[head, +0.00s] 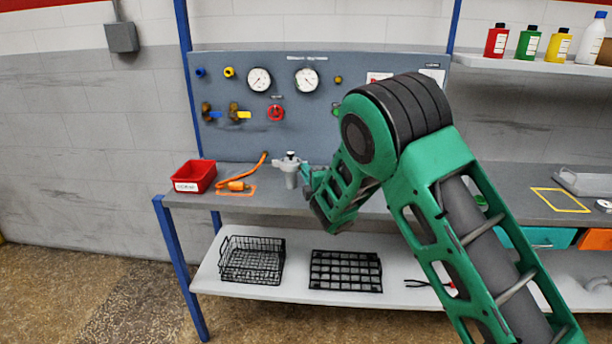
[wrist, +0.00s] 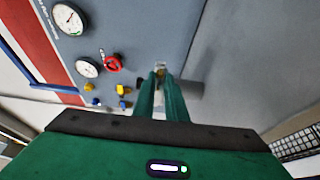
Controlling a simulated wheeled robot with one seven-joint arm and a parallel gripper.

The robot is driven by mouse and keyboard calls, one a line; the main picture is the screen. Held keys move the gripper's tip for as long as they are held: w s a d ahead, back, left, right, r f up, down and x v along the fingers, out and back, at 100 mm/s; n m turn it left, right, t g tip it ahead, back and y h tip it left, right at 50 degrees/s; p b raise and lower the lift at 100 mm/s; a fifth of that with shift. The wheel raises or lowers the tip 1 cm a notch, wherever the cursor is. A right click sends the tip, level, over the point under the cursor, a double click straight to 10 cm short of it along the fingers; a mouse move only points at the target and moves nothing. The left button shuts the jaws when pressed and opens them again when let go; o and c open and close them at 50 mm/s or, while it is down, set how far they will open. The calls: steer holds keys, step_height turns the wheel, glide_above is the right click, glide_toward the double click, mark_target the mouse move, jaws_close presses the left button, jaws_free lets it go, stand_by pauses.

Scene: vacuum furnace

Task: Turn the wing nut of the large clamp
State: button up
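The large clamp (head: 290,170) is a pale grey metal fitting with a dark cap, standing on the bench near the back panel. In the wrist view, a small brass-coloured piece, likely its wing nut (wrist: 160,70), shows at my fingertips. A grey cylindrical part (wrist: 190,89) shows just right of the fingers. My gripper (head: 306,178) is at the right side of the clamp. In the wrist view my gripper (wrist: 161,78) has its two green fingers close together, with a narrow gap at the brass piece. Whether they touch it is unclear.
A red bin (head: 194,176) and an orange hose (head: 240,183) lie left of the clamp. The panel behind carries gauges (head: 259,79), a red valve (head: 275,112) and yellow and blue handles. Black baskets (head: 252,260) stand on the lower shelf. The bench is clearer at right.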

jaws_close()
steer(key=shift+f, duration=0.1)
steer(key=shift+m, duration=0.5)
steer(key=shift+f+m+t, duration=0.1)
steer(key=shift+m+t, duration=0.5)
steer(key=shift+m, duration=0.4)
steer(key=o, duration=0.5)
jaws_free()
